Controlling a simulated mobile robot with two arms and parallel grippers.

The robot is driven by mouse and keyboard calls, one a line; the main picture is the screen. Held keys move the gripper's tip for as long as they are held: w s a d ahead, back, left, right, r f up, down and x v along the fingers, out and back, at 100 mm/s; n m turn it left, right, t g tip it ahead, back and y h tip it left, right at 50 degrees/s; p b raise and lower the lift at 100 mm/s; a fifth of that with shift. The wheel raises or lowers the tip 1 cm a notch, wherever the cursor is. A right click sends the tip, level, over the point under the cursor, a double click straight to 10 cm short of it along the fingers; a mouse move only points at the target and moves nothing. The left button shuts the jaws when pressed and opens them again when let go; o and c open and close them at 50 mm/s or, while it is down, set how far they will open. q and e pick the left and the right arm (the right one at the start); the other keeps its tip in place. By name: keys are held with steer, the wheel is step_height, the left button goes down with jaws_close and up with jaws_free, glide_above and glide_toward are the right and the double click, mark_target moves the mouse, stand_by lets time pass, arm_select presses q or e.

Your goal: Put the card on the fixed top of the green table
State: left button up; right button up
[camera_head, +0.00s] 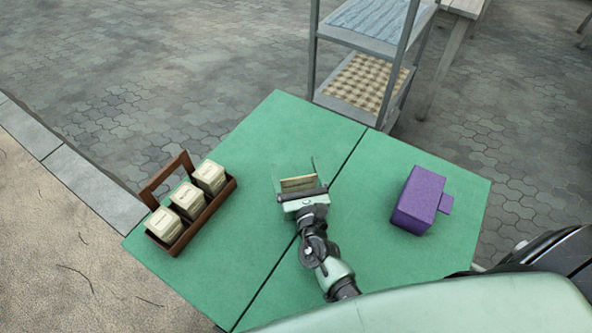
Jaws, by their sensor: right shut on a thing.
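The green table (240,160) has a dark seam running slantwise across its top, splitting it into a left and a right part. I cannot tell from this view which part is the fixed top. My right gripper (295,175) is over the left part, close to the seam. It is shut on the card (298,184), a small pale tan piece with a dark edge between the two thin fingers. I cannot tell whether the card touches the table. My left gripper is not in view.
A brown wooden carrier (210,207) with three cream containers (188,198) stands on the left part. A purple box (418,200) with a small side tab is on the right part. A grey shelf rack (375,45) stands behind the table.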

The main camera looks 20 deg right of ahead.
steer(key=shift+f, duration=0.2)
steer(key=o, duration=1.2)
steer(key=shift+c, duration=0.2)
steer(key=shift+r, duration=0.3)
steer(key=s, duration=0.4)
steer(key=s+a, duration=0.1)
steer(key=s, duration=0.7)
steer(key=shift+a+f, duration=0.1)
steer(key=shift+a, duration=0.1)
